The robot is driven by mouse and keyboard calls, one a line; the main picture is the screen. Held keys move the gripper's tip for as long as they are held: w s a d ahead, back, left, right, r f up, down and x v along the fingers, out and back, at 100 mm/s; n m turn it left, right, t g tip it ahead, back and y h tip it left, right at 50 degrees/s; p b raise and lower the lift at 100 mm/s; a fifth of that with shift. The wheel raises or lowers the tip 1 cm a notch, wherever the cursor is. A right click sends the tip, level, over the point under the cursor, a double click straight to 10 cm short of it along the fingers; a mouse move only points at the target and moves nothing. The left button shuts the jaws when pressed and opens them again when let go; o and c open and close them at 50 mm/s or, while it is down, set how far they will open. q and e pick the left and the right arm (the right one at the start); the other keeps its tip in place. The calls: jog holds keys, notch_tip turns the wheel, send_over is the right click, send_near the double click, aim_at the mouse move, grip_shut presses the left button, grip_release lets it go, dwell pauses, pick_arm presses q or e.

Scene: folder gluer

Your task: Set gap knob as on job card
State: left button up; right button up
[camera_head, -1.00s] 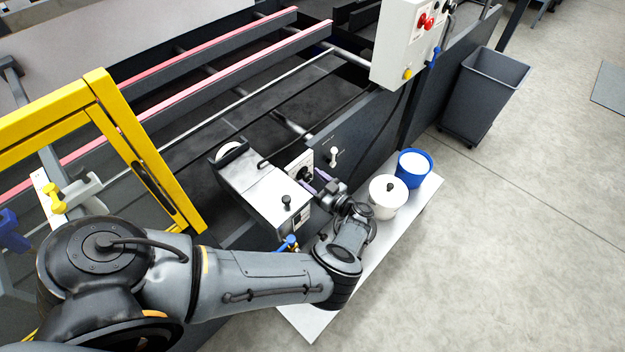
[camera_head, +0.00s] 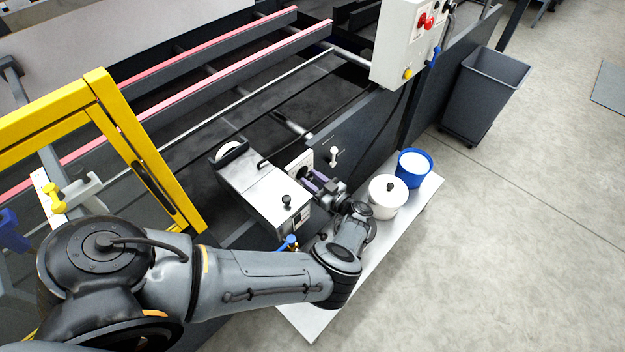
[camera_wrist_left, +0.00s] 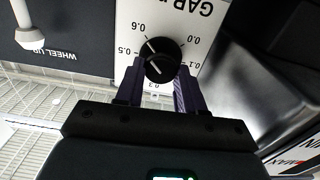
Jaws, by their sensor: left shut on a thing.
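The gap knob (camera_wrist_left: 163,59) is a round black knob on a white dial plate (camera_wrist_left: 190,25), which appears upside down in the left wrist view. The plate is lettered "GAP" and carries numbers such as 0.0, 0.1, 0.5 and 0.6. White marks show on the knob; I cannot tell its exact setting. My left gripper (camera_wrist_left: 158,78) has its purple fingers on both sides of the knob and is shut on it. In the head view the gripper (camera_head: 313,184) reaches the white plate (camera_head: 298,162) and hides most of the knob. I cannot make out a job card.
A steel glue unit (camera_head: 265,195) stands just left of the gripper. A white lidded pot (camera_head: 384,203) and a blue tub (camera_head: 420,162) stand on the metal shelf. A white lever (camera_wrist_left: 30,38) lettered "WHEEL UP" is beside the plate. A yellow guard frame (camera_head: 150,155) is at left.

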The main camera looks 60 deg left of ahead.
pick_arm(q)
jog(key=n, duration=0.7)
jog(key=shift+s, duration=0.1)
jog(key=n+b, duration=0.1)
jog(key=n, duration=0.5)
jog(key=shift+s+f, duration=0.1)
jog(key=shift+f, duration=0.05)
jog(key=n+b, duration=0.1)
jog(key=n, duration=0.5)
jog(key=shift+d+f+n, duration=0.1)
jog(key=shift+n, duration=0.2)
jog(key=n, duration=0.5)
jog(key=shift+b, duration=0.35)
jog(key=shift+n, duration=0.8)
